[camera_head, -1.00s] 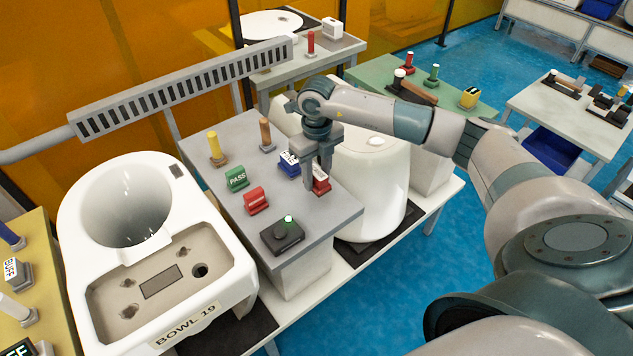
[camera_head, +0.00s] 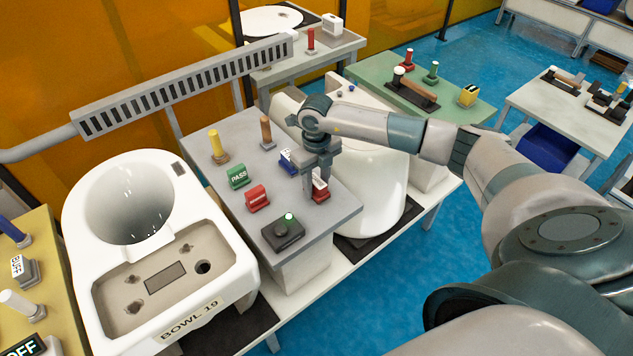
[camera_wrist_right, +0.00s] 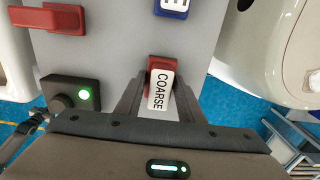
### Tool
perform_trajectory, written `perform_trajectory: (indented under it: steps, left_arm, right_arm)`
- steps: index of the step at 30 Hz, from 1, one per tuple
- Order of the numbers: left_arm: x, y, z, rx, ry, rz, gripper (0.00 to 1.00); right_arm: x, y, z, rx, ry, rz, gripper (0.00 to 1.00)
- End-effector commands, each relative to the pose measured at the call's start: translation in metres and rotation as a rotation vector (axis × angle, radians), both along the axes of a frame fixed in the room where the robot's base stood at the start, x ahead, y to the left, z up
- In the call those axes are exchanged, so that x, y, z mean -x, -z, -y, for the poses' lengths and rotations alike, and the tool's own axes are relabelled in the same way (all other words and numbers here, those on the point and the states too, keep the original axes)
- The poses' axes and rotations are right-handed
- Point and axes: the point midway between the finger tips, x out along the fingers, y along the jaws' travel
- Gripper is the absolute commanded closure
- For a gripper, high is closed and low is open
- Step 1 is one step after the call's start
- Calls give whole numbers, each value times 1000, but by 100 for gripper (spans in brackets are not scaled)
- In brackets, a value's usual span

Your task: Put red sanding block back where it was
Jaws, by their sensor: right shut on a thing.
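The red sanding block (camera_head: 321,193) has a white label and is at the right side of the grey bench top (camera_head: 230,137). In the right wrist view the block (camera_wrist_right: 161,66) shows its label, COARSE, between the two fingers. My right gripper (camera_head: 316,188) points down and is shut on this block. The fingers hide part of it in the head view. I cannot tell whether its underside touches the bench.
A blue labelled block (camera_head: 287,162) stands close to the gripper. A red block (camera_head: 257,198), a green PASS block (camera_head: 238,176) and a black button box (camera_head: 283,233) are also on the bench. A white toilet bowl (camera_head: 185,290) stands to the left.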

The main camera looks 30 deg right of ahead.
Motion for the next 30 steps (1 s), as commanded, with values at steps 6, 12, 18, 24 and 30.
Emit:
perform_trajectory:
  steps: [6, 12, 18, 24, 30]
  left_arm:
    - [0, 5, 0, 0, 0, 0, 100]
    - [0, 3, 0, 0, 0, 0, 100]
    - [0, 2, 0, 0, 0, 0, 100]
    - [0, 4, 0, 0, 0, 0, 100]
    - [0, 16, 0, 0, 0, 0, 100]
  right_arm:
    - [0, 4, 0, 0, 1, 0, 86]
    - [0, 2, 0, 0, 1, 0, 46]
    - [0, 2, 0, 0, 1, 0, 46]
    - [-1, -4, 0, 0, 1, 2, 46]
    - [-2, -29, 1, 0, 1, 5, 46]
